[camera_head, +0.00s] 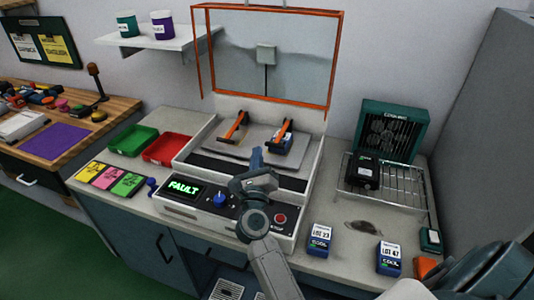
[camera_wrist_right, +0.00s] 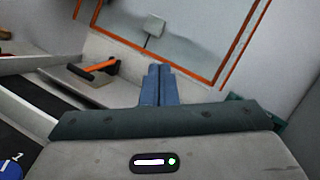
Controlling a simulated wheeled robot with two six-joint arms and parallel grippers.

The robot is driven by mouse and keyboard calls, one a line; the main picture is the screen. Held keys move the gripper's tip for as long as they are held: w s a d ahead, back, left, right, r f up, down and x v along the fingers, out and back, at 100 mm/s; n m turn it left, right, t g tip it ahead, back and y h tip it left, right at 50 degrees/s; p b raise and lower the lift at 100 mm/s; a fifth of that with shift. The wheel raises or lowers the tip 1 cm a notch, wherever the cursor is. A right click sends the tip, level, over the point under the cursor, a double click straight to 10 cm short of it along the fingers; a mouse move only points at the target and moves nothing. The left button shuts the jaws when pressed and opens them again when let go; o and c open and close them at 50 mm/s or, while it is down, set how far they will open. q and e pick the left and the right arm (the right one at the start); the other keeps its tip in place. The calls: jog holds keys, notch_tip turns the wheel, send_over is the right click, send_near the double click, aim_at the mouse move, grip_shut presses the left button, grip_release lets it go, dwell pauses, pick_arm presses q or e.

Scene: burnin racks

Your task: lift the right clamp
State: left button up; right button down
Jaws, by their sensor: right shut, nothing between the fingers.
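One orange-handled clamp (camera_wrist_right: 97,68) shows left of the fingers; I cannot tell which. My left gripper is not in view.
The machine's front panel shows a green FAULT display (camera_head: 184,187). An orange-framed clear lid (camera_head: 268,50) stands raised behind the plate. Green and red trays (camera_head: 166,150) lie to the left. A wire rack (camera_head: 400,190) with a dark unit and two blue units (camera_head: 389,258) are right.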

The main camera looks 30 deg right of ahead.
jog(key=shift+w+d+f+m+g+h, duration=0.15)
jog(key=shift+w+d+f+m+g, duration=0.2)
jog(key=shift+f+m+g, duration=1.1)
jog(key=shift+w+d+f+m+g+h, duration=0.1)
jog(key=shift+w+f+m+g, duration=0.35)
jog(key=shift+f+m+g, duration=0.95)
jog(key=shift+w+d+f+m+g+h, duration=0.2)
jog(key=shift+w+f+m+g, duration=0.3)
jog(key=shift+m+g, duration=1.1)
jog(key=shift+s+d+m+t, duration=0.1)
jog(key=shift+d+m+t, duration=0.05)
jog(key=shift+m+t, duration=0.3)
